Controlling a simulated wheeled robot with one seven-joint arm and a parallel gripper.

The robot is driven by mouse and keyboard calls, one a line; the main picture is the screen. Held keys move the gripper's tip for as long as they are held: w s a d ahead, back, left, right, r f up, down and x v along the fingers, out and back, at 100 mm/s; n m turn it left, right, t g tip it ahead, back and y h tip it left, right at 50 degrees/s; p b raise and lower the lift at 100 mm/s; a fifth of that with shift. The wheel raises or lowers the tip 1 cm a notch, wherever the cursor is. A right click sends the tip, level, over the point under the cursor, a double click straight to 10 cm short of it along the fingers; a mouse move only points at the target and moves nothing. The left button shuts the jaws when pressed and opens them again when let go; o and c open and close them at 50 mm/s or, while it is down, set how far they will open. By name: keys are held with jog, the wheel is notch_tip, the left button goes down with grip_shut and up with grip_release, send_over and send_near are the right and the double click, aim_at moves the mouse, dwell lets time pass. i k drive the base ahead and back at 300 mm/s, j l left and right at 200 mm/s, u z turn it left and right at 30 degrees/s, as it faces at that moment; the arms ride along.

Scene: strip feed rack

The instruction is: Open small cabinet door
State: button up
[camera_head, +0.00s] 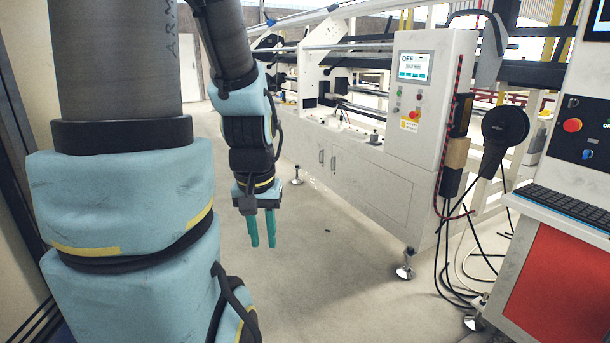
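The small cabinet doors (311,165) are on the white lower front of the long machine, right of my gripper. Two small dark upright handles, a left handle (321,157) and a right handle (333,161), sit close together there. The doors look shut, though their seams are faint. My gripper (262,242) hangs with its teal fingers pointing down, in front of and to the left of the cabinet. A narrow gap shows between the fingers, with nothing in it. The gripper is apart from the handles.
A control box (431,95) with a screen rises at the machine's right end. Black cables (449,262) hang to the floor beside it. A console with a keyboard (566,207) and red panel (546,284) stands at right. The concrete floor (330,270) before the cabinet is mostly clear; levelling feet (405,266) stick out.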

aim_at(315, 147)
jog(key=i, duration=2.25)
jog(key=i+u, duration=0.1)
jog(key=i, duration=0.4)
jog(key=i+l+u, duration=0.15)
jog(key=i, duration=0.35)
jog(key=i+l+u, duration=0.1)
jog(key=i, duration=0.4)
jog(key=i+l+u, duration=0.1)
jog(key=i, duration=0.35)
jog(key=i+l+u, duration=0.25)
jog(key=i, duration=0.15)
jog(key=i+l+u, duration=0.3)
jog(key=i+l, duration=0.05)
jog(key=i, duration=0.05)
